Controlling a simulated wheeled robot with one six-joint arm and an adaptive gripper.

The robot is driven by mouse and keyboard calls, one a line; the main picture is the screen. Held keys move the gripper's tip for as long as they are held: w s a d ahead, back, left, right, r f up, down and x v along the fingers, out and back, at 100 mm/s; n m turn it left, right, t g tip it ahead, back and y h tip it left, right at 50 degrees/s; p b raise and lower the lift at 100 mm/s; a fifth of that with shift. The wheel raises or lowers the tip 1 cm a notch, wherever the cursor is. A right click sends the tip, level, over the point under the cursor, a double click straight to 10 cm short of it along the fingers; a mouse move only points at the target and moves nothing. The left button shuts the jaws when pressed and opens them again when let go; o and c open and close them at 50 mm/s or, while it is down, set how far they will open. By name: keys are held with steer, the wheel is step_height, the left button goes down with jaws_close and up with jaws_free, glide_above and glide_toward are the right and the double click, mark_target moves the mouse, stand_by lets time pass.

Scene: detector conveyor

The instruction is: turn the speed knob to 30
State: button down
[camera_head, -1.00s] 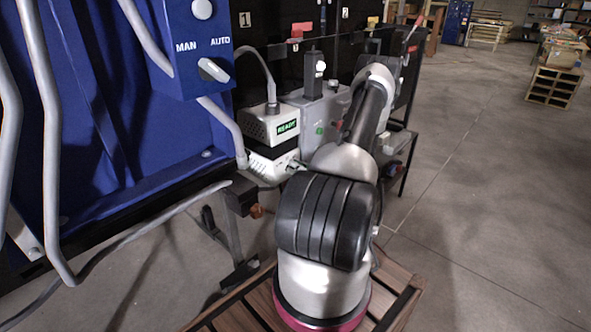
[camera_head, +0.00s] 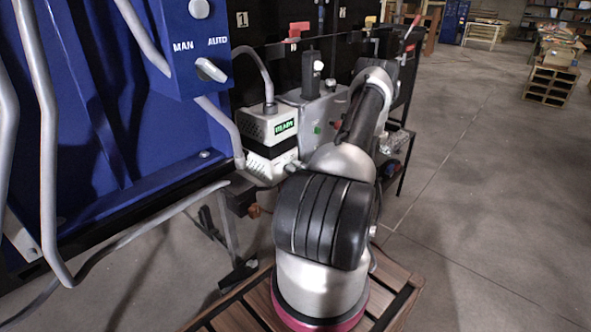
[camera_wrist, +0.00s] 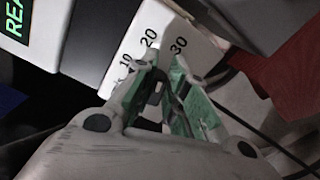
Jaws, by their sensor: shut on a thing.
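In the wrist view, the speed dial (camera_wrist: 142,52) is a pale panel with the printed numbers 10, 20 and 30. My gripper (camera_wrist: 167,70) is over its lower edge, with green pads on both fingers. It is shut on the speed knob, which is mostly hidden between the fingers; only dark parts show there. The fingertips lie below and between the 20 and the 30. I cannot read the knob's pointer. In the head view my arm hides the gripper and the knob.
A white and black box with a green READY display (camera_head: 285,126) stands left of my arm. A blue cabinet (camera_head: 110,110) with a MAN/AUTO switch (camera_head: 210,70) is at the left. A red part (camera_wrist: 285,75) lies right of the dial. Open floor (camera_head: 480,200) is at right.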

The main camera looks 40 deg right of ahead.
steer(key=shift+d+f+m, duration=0.1)
steer(key=shift+f+m, duration=0.05)
steer(key=shift+m, duration=0.7)
steer(key=shift+f+m, duration=0.1)
steer(key=shift+m, duration=0.75)
steer(key=c, duration=1.4)
jaws_free()
steer(key=shift+c, duration=0.2)
steer(key=s, duration=1.2)
steer(key=shift+d, duration=0.45)
